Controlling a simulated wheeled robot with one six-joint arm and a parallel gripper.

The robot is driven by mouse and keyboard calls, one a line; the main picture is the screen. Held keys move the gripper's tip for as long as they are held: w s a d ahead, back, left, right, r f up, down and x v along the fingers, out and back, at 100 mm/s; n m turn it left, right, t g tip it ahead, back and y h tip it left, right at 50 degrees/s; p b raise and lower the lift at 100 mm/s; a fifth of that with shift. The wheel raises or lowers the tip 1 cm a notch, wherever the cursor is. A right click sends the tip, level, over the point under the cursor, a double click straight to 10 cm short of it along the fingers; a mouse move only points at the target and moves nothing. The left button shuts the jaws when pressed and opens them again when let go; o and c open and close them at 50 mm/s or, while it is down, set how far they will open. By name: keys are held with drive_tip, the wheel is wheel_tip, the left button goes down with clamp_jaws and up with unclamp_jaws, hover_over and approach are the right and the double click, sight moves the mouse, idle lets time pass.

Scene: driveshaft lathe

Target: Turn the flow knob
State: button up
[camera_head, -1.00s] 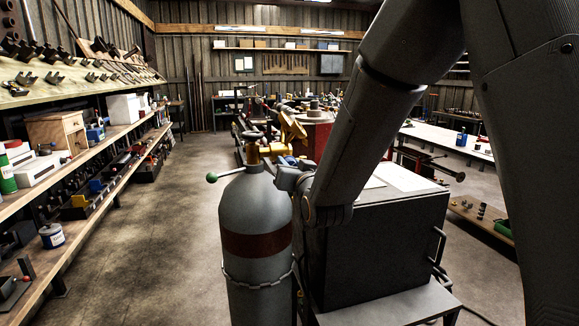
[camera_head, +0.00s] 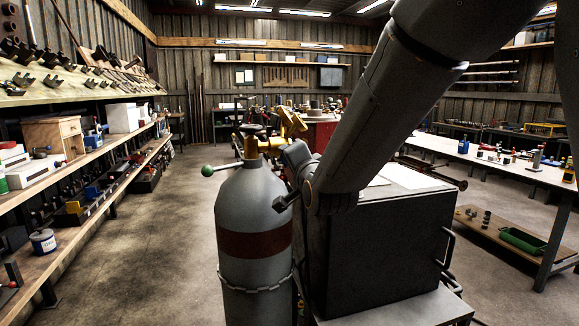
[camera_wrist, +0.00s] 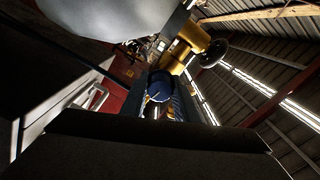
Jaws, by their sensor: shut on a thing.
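The grey gas cylinder (camera_head: 254,215) stands upright in front of me with a dark red band and a chain around it. A yellow brass regulator (camera_head: 290,125) sits on its top; it also shows in the wrist view (camera_wrist: 190,42). The blue flow knob (camera_wrist: 160,86) shows in the wrist view below the regulator, between my fingers. My gripper (camera_wrist: 160,97) is shut on this knob. In the head view my gripper (camera_head: 285,180) is just right of the cylinder's shoulder, and the knob is hidden behind it.
A dark box-shaped machine (camera_head: 375,250) with a side handle stands right of the cylinder, close under my arm. A green ball-ended lever (camera_head: 208,170) sticks out left of the cylinder. Loaded shelves (camera_head: 85,165) line the left wall; the aisle floor between is clear.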

drive_tip(key=m+b, duration=0.3)
drive_tip(key=m, duration=0.2)
drive_tip(key=shift+f, duration=0.1)
drive_tip(key=shift+m+b, duration=0.3)
drive_tip(key=shift+b, duration=0.05)
idle(0.3)
drive_tip(key=o, duration=1.1)
drive_tip(key=shift+c, duration=0.2)
drive_tip(key=shift+s, duration=0.1)
drive_tip(key=b+v, duration=0.1)
drive_tip(key=v, duration=0.6)
drive_tip(key=shift+s, duration=0.3)
drive_tip(key=shift+d, duration=0.1)
